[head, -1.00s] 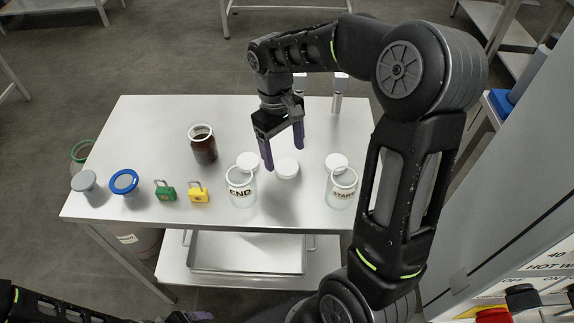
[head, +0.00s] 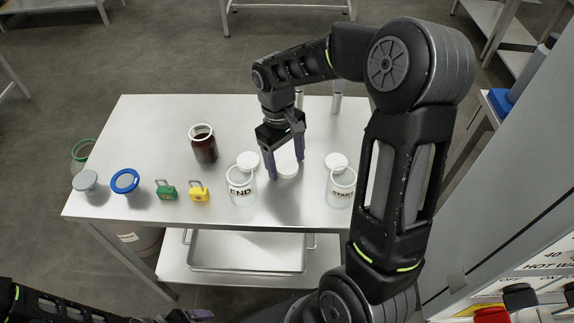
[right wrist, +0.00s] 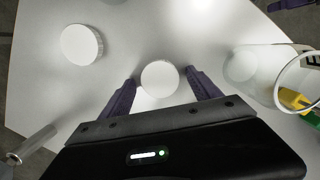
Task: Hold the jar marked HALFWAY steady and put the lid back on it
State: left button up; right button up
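No label reading HALFWAY shows. An open brown jar with a white rim (head: 203,148) stands at the back; I cannot read a label on it. Clear open jars marked END (head: 241,190) and START (head: 341,190) stand nearer the front. A white round lid (head: 288,164) lies between them; it also shows in the right wrist view (right wrist: 160,78). My right gripper (head: 286,169) is open, its purple fingers either side of this lid, with small gaps in the right wrist view (right wrist: 162,77). My left gripper (head: 192,315) is low at the bottom edge, mostly cut off.
White lids lie behind END (head: 248,159) and START (head: 336,160). Green (head: 165,190) and yellow (head: 199,192) padlocks, a blue-rimmed container (head: 125,181) and a grey-topped one (head: 86,182) line the left. The back left of the steel table (head: 150,120) is clear.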

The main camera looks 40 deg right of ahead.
aim_at(286, 165)
jog(key=c, duration=1.2)
jog(key=shift+c, duration=0.2)
notch_tip(286, 165, up, 10)
jog(key=shift+b, duration=0.4)
